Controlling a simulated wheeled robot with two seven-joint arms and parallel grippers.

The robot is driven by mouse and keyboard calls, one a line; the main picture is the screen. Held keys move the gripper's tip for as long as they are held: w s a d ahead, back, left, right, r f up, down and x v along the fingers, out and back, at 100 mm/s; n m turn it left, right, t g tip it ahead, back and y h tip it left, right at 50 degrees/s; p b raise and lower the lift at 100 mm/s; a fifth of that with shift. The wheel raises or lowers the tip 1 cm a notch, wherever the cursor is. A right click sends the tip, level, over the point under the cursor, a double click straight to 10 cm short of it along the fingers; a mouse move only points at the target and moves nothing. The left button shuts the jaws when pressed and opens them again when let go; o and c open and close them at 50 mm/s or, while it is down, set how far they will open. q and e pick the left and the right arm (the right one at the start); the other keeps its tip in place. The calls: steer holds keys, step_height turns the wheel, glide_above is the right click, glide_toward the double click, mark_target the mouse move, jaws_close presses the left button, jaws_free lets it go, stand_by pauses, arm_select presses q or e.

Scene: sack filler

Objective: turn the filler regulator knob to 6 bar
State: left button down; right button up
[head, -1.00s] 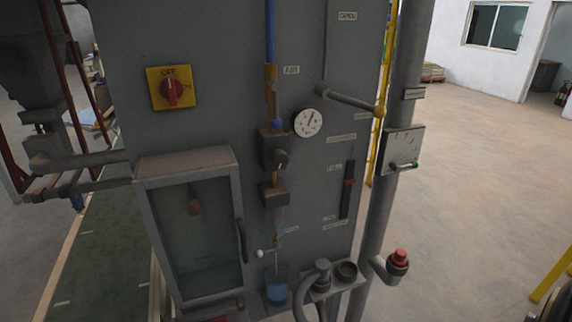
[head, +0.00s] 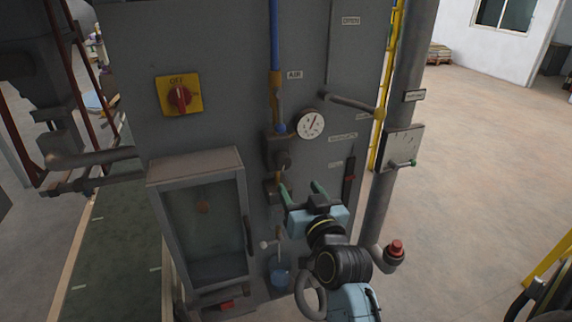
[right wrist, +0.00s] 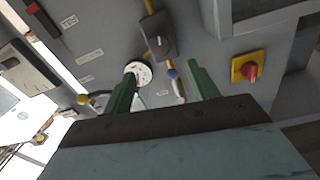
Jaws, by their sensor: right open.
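The regulator (head: 275,150) is a dark block on the grey cabinet's pipe, with a dark round knob (head: 284,160) on its front. The white round gauge (head: 310,124) is up and right of it; its figures are too small to read. My right gripper (head: 301,189) is open and empty, with green fingers pointing up just below and right of the knob. In the right wrist view, upside down, the regulator (right wrist: 158,36) lies beyond the open fingers (right wrist: 163,88) and the gauge (right wrist: 138,73) is close to the left finger. The knob is apart from the fingers. My left gripper is out of view.
A yellow plate with a red switch (head: 180,97) is to the left. A glass-fronted box (head: 200,225) juts out below it. A lever handle (head: 350,104) sticks out right of the gauge. A grey post (head: 398,120) and red button (head: 396,248) stand at right.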

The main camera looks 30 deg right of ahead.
mark_target(285, 164)
steer(key=p+x, duration=0.1)
steer(key=x, duration=0.9)
steer(key=shift+w, duration=0.15)
steer(key=c, duration=1)
steer(key=shift+r+m+p, duration=0.1)
steer(key=shift+m+p, duration=0.4)
steer(key=shift+p, duration=0.6)
steer(key=shift+m, duration=0.3)
steer(key=o, duration=1)
